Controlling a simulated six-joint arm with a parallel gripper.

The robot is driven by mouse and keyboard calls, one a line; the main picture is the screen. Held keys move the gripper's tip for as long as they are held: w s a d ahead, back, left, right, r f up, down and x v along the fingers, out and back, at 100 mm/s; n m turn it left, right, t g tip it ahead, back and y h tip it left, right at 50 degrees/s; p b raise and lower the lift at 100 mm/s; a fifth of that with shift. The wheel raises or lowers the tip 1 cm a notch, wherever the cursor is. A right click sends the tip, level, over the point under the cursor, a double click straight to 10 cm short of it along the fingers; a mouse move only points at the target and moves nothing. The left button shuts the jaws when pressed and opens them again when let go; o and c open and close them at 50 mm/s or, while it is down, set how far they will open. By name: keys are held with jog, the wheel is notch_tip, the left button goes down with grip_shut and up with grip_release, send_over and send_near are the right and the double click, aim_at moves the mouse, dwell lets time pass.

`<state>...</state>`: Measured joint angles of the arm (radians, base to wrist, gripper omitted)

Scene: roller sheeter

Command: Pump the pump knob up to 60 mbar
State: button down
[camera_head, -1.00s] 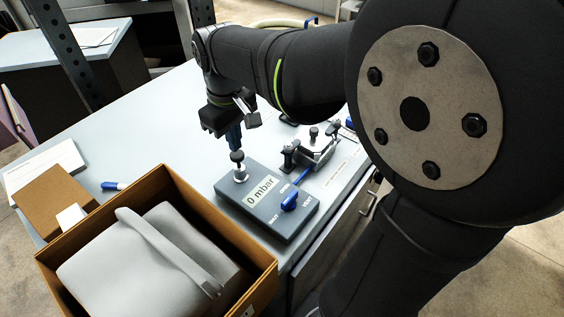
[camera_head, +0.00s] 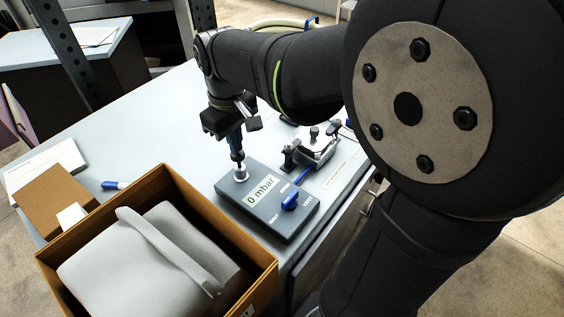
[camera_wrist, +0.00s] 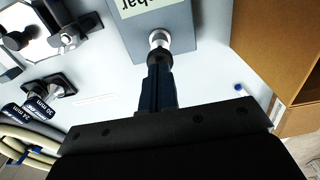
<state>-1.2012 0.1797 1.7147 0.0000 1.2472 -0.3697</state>
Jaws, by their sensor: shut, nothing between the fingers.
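The grey pump box (camera_head: 254,222) sits on the table, and its display (camera_head: 261,190) reads 0 mbar. The dark pump knob (camera_head: 238,157) stands on a metal stem in a silver collar (camera_head: 241,175) at the box's far left corner. In the wrist view the round knob (camera_wrist: 155,60) shows just past my fingertips. My gripper (camera_head: 236,148) points down above the knob with its blue-grey fingers shut and empty. The fingertips (camera_wrist: 157,72) are at or very near the knob top; I cannot tell whether they touch. A blue lever (camera_head: 289,201) is on the box's front right.
A metal clamp fixture (camera_head: 318,150) stands right of the box. An open brown carton (camera_head: 165,180) with grey contents is at the front left. A blue-capped marker (camera_head: 115,185) and a small brown box (camera_head: 55,198) lie at left.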

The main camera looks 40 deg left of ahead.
aim_at(238, 156)
jog(key=shift+f, duration=1.9)
jog(key=shift+d+f, duration=0.15)
jog(key=shift+f, duration=0.25)
dwell(0.5)
jog(key=shift+r, duration=3.45)
notch_tip(238, 156, up, 5)
jog(key=shift+f, duration=3.25)
